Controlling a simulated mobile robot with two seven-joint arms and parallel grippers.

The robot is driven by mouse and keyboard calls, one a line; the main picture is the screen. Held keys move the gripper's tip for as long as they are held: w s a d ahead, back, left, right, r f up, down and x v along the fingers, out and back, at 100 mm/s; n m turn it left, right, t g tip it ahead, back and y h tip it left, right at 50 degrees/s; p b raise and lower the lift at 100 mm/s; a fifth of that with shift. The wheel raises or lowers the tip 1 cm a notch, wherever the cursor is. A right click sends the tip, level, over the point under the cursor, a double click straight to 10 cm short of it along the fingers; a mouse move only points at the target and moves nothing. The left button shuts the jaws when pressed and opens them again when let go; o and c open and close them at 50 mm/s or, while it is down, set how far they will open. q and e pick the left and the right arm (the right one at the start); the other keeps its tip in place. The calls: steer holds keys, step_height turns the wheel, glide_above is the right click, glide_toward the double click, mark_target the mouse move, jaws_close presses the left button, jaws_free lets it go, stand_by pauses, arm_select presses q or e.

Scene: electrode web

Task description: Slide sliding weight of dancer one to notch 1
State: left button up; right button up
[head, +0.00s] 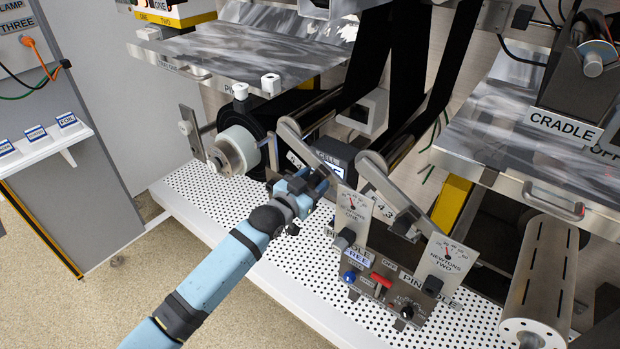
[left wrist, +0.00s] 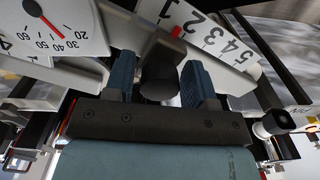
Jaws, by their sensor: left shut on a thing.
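My left gripper (head: 308,186) is at the arm of dancer one (head: 312,150), on the left of the two dancers. It is shut on the sliding weight, a dark round knob (left wrist: 160,78) between the blue fingers in the left wrist view. Behind the knob lies the white notch scale (left wrist: 208,38) with numbers 1 to 5. A small red mark (left wrist: 176,32) at the weight shows near the 1 and 2 end; the exact notch cannot be told. In the head view my gripper hides the weight and most of the scale.
The gauge labelled NEWTONS ONE (head: 352,212) stands close right of my gripper. Dancer two's arm (head: 385,180) and its gauge (head: 446,266) are further right. A white roll (head: 238,150) is at the left. A control panel with a red switch (head: 381,280) is in front.

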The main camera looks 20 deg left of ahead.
arm_select(q)
steer(key=shift+s+d+f, duration=0.15)
steer(key=shift+d, duration=0.25)
steer(key=shift+s+d+f, duration=0.1)
steer(key=shift+d, duration=0.25)
steer(key=shift+s+d+f, duration=0.1)
steer(key=shift+d+f, duration=0.1)
steer(key=shift+f, duration=0.05)
steer(key=o, duration=0.9)
steer(key=shift+o, duration=0.3)
steer(key=shift+s, duration=0.1)
steer(key=v, duration=1.3)
steer(key=shift+s+p, duration=0.3)
steer(key=shift+p, duration=0.1)
steer(key=shift+a+r, duration=0.1)
